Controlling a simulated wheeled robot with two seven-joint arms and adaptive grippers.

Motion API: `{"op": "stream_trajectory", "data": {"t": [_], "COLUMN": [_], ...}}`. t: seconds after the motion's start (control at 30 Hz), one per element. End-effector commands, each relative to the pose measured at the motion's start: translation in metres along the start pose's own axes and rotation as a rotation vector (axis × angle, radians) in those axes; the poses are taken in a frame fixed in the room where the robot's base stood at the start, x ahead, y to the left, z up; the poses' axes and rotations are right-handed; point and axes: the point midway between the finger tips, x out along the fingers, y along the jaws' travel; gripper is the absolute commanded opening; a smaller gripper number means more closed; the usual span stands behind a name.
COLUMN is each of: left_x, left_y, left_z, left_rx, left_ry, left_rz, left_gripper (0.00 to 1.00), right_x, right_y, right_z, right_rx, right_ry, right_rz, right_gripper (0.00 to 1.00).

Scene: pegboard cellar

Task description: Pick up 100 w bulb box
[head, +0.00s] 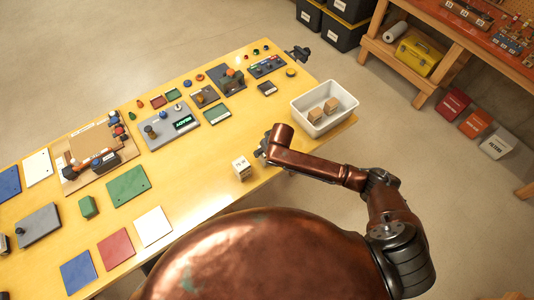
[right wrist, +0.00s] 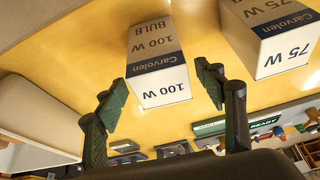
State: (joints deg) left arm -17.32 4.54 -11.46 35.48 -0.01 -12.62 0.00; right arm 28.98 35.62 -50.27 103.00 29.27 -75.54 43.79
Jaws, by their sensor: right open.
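The 100 W bulb box (right wrist: 158,65), white with a dark band and "Carvolen 100 W" print, stands on the yellow table in the right wrist view. My right gripper (right wrist: 166,98) is open, with one finger on each side of the box's near end. I see gaps between the fingers and the box. A similar 75 W box (right wrist: 272,35) is just to its right. In the head view my right gripper (head: 263,150) is mostly hidden by my arm. A small white box (head: 242,169) shows beside it; its print is too small to read. My left gripper is not in view.
A white tray (head: 299,114) with small brown boxes (head: 322,109) stands at the table's right end. A grey device with a green display (head: 182,122) lies left of the gripper. Coloured plates and small parts cover the left and far table (head: 205,165).

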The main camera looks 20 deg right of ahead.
Motion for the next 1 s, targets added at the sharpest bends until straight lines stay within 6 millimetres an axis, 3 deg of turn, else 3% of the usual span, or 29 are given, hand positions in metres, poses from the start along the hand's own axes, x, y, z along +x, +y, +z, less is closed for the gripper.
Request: {"op": "stream_trajectory", "data": {"t": [0.13,0.33,0.67,1.0], "left_x": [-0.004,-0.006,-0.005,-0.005], "left_y": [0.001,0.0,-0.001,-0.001], "left_z": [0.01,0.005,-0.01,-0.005], "left_rx": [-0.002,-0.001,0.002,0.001], "left_ry": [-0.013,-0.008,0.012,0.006], "left_rz": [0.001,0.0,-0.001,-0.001], "left_gripper": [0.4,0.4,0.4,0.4], "right_x": [0.018,0.045,0.052,0.052], "right_y": [-0.002,-0.001,0.001,0.001], "right_z": [-0.001,-0.001,0.0,0.001], "right_rx": [-0.003,-0.002,-0.001,0.0], "right_ry": [0.0,0.001,0.002,0.001], "right_rz": [0.0,-0.001,0.0,0.0], "right_gripper": [0.64,0.64,0.63,0.4]}}
